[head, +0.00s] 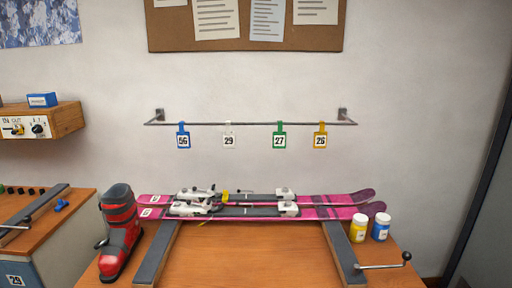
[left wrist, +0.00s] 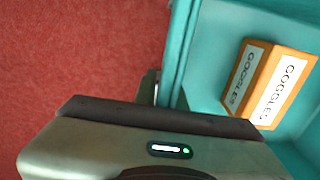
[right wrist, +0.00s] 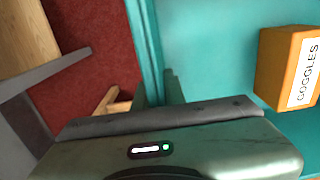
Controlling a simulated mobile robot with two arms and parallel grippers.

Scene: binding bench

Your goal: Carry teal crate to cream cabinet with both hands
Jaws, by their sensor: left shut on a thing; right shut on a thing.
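The teal crate shows in the left wrist view (left wrist: 212,55) and the right wrist view (right wrist: 205,45). An orange box labelled GOGGLES (left wrist: 272,85) lies inside it and also shows in the right wrist view (right wrist: 290,70). My left gripper (left wrist: 158,98) is shut on the crate's wall; its fingers are mostly hidden behind the gripper body. My right gripper (right wrist: 160,95) is shut on a wall of the crate too. The head view shows neither the crate nor my grippers. No cream cabinet is in view.
Red floor (left wrist: 80,60) lies below the crate. A wooden and grey structure (right wrist: 30,60) stands close beside it in the right wrist view. Ahead is a workbench (head: 250,262) with pink skis (head: 335,212), a red boot (head: 119,235) and two jars.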

